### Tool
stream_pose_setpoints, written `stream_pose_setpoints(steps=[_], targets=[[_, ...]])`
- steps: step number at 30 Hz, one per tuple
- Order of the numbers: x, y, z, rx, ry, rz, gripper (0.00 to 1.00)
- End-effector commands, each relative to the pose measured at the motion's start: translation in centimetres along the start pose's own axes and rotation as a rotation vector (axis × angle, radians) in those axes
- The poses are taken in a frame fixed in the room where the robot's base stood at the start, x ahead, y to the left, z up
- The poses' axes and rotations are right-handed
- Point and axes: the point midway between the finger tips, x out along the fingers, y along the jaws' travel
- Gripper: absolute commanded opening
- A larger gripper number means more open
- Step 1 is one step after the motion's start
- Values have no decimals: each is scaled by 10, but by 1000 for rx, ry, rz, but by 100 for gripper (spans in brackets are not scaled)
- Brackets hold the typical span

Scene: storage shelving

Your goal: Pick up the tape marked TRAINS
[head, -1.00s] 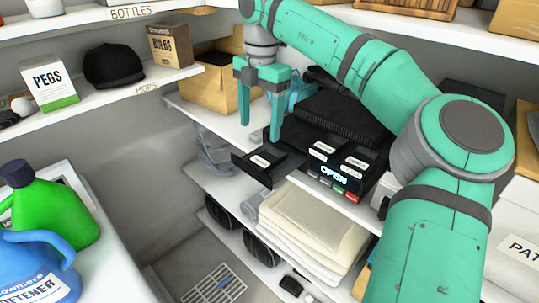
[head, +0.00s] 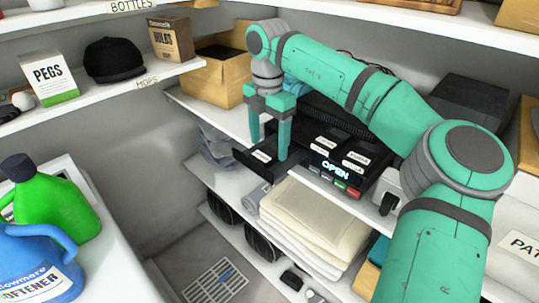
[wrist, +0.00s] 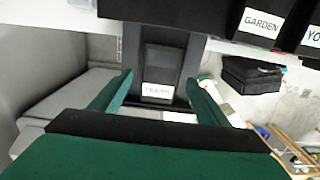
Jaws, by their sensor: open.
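A black tape (wrist: 162,62) with a white label lies in the open tray (head: 245,157) of a black player (head: 310,165). The label is blurred in the wrist view and seems to read TRAINS. In the head view the tape (head: 262,156) is partly hidden by a finger. My gripper (head: 269,149) is open and points down, low over the tray. In the wrist view its two fingers (wrist: 158,88) stand on either side of the tape's labelled end, with gaps showing. I cannot tell how far above the tape the tips are.
Other labelled tapes, one marked GARDEN (wrist: 260,24), lie on the player, whose display reads OPEN. Folded cream towels (head: 310,225) fill the shelf below. The shelf wall is left of the tray.

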Motion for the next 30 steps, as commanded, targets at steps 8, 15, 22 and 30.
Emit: stream_pose_setpoints(steps=[8,15,22,30], targets=[[18,-1,1,1,0,0,69],[18,-2,2,3,0,0,35],[18,-4,3,5,1,0,22],[10,-3,3,5,0,0,22]])
